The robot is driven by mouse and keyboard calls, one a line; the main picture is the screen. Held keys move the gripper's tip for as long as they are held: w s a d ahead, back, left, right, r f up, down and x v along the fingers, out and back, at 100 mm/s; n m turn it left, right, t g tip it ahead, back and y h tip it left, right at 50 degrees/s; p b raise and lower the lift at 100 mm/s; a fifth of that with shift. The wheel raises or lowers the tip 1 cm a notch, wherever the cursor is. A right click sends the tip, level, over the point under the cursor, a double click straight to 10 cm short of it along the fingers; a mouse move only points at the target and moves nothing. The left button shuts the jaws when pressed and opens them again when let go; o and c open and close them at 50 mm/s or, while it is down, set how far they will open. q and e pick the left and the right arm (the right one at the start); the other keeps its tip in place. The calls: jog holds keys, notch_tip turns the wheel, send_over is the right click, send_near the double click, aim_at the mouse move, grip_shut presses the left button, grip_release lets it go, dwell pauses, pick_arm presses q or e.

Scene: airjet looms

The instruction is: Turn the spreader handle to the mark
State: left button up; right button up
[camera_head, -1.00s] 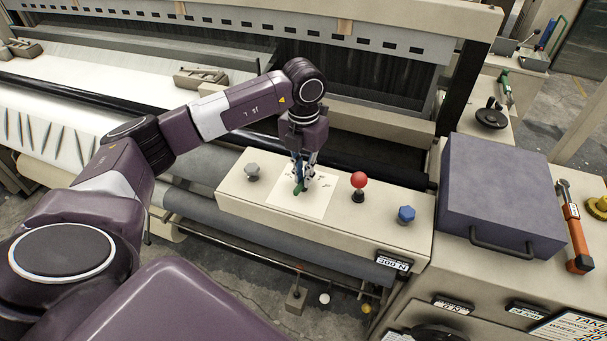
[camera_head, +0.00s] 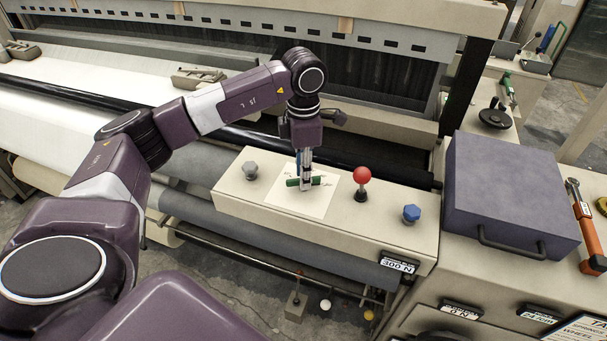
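The green spreader handle (camera_head: 291,183) sits on a white marked plate (camera_head: 318,206) on top of the long cream control box. It lies nearly crosswise, its ends showing on both sides of my fingers. Small writing on the plate is too small to read, and the mark cannot be made out clearly. My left gripper (camera_head: 306,186) points straight down over the plate, its fingers close together on the middle of the handle. The fingers hide the handle's centre. My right gripper is not in view.
On the same box stand a grey knob (camera_head: 250,170), a red ball lever (camera_head: 362,176) and a blue knob (camera_head: 411,213). A grey lidded case (camera_head: 510,190) and an orange-handled tool (camera_head: 588,235) lie to the right. The loom's rollers and white cloth (camera_head: 50,115) run behind.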

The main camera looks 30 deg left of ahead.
pick_arm(q)
jog(key=shift+r+p, duration=0.3)
jog(key=shift+r, duration=0.2)
jog(key=shift+r+p, duration=1.55)
jog(key=shift+r, duration=1)
notch_tip(320, 180, up, 12)
